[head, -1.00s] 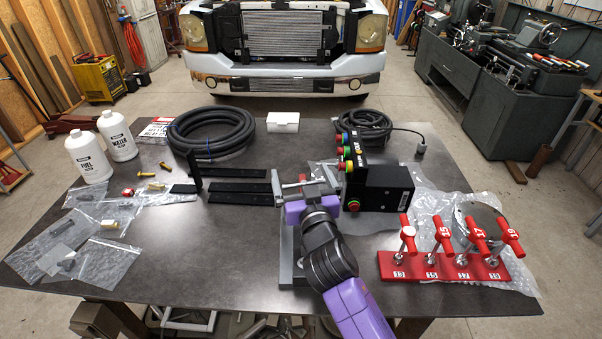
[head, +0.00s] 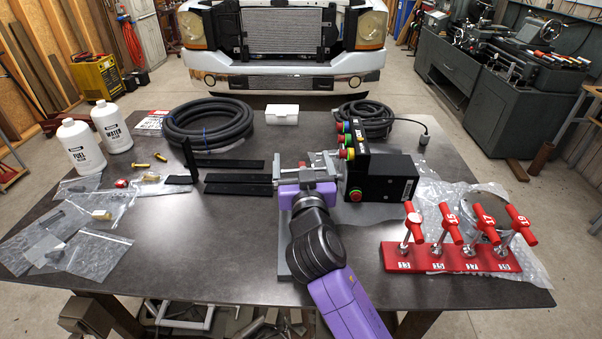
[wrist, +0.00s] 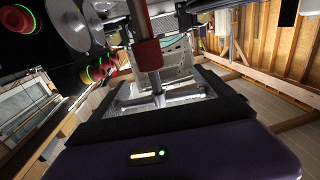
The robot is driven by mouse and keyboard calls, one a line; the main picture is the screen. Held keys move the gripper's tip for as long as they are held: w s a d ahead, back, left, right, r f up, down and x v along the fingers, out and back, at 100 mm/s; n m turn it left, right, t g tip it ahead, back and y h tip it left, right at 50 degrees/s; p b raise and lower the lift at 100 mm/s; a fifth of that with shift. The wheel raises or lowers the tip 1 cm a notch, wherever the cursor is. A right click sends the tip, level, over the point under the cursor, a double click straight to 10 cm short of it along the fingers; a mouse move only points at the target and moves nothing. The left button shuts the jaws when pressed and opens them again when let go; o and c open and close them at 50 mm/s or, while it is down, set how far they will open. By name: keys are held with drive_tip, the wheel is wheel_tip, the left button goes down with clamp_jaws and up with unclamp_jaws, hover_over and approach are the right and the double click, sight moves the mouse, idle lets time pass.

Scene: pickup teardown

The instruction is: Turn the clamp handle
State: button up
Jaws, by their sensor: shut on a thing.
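A grey metal clamp (head: 284,262) stands on the dark table, right of the black flat bars, with its upper metal parts (head: 322,171) showing past my gripper. My purple gripper (head: 304,186) is at the near side of the clamp top and shut on the clamp handle. The handle is mostly hidden by my gripper and wrist in the head view. In the wrist view a bare metal rod (wrist: 157,88) stands between the dark fingers, with a red sleeve (wrist: 148,55) above it. Exactly where the fingers touch the handle cannot be made out.
A black control box (head: 385,178) with coloured buttons stands close right of my gripper. A red rack (head: 450,258) of red T-handles lies right. Black flat bars (head: 237,178), hoses and white bottles (head: 80,148) stand left and behind.

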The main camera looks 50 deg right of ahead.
drive_tip(key=shift+s+d+f+m+g+h+b, duration=0.1)
drive_tip(key=shift+m+g+h+b, duration=0.6)
drive_tip(key=shift+b, duration=0.6)
drive_tip(key=shift+s+d+f+m+g+h+b, duration=0.1)
drive_tip(key=shift+m+g+h+b, duration=0.4)
drive_tip(key=shift+m+g+b, duration=0.55)
drive_tip(key=shift+s+r+g+h+b, duration=0.25)
drive_tip(key=shift+g+h+b, duration=0.15)
drive_tip(key=shift+g+b, duration=0.2)
drive_tip(key=o, duration=1.1)
drive_tip(key=b+v, duration=0.1)
drive_tip(key=v, duration=0.6)
drive_tip(key=shift+s+a, duration=0.15)
drive_tip(key=shift+a, duration=0.2)
drive_tip(key=shift+a, duration=0.1)
